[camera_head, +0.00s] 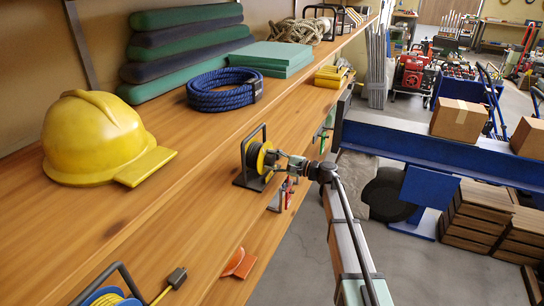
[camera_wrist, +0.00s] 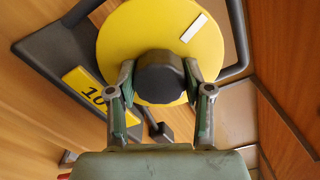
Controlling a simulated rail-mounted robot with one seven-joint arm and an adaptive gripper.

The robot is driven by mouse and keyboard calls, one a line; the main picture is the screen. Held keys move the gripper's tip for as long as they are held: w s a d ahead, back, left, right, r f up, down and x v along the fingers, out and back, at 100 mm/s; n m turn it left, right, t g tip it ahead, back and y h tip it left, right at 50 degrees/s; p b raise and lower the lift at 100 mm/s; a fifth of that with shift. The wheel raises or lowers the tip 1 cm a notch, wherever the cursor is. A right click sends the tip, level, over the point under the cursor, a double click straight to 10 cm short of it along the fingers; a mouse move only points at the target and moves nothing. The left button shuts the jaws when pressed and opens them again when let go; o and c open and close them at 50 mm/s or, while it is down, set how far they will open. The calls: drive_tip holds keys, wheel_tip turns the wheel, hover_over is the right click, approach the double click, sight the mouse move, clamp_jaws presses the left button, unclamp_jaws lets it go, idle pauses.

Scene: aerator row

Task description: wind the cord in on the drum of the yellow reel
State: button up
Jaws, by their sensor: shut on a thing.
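The yellow reel (camera_head: 259,157) stands upright in its dark frame at the front edge of the wooden shelf, in the middle of the head view. In the wrist view the yellow reel's round face (camera_wrist: 128,40) fills the top, with a white mark on it and a dark knob (camera_wrist: 161,78) standing out from it. My gripper (camera_wrist: 160,88) has its two fingers on either side of the knob and is shut on it. It reaches the reel from the right in the head view (camera_head: 283,162). The cord on the drum is hidden behind the face.
A yellow hard hat (camera_head: 95,140), a blue rope coil (camera_head: 222,90) and green boxes (camera_head: 270,57) lie on the shelf (camera_head: 200,165). A second reel, blue with yellow cord (camera_head: 108,298), stands at the lower left. A blue beam (camera_head: 400,142) crosses at the right.

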drive_tip(key=m+p, duration=0.3)
drive_tip(key=m, duration=0.1)
drive_tip(key=shift+m, duration=0.4)
idle(0.4)
drive_tip(key=o, duration=1.2)
drive_tip(key=shift+a, duration=0.1)
drive_tip(key=shift+c, duration=0.2)
drive_tip(key=v, duration=1.2)
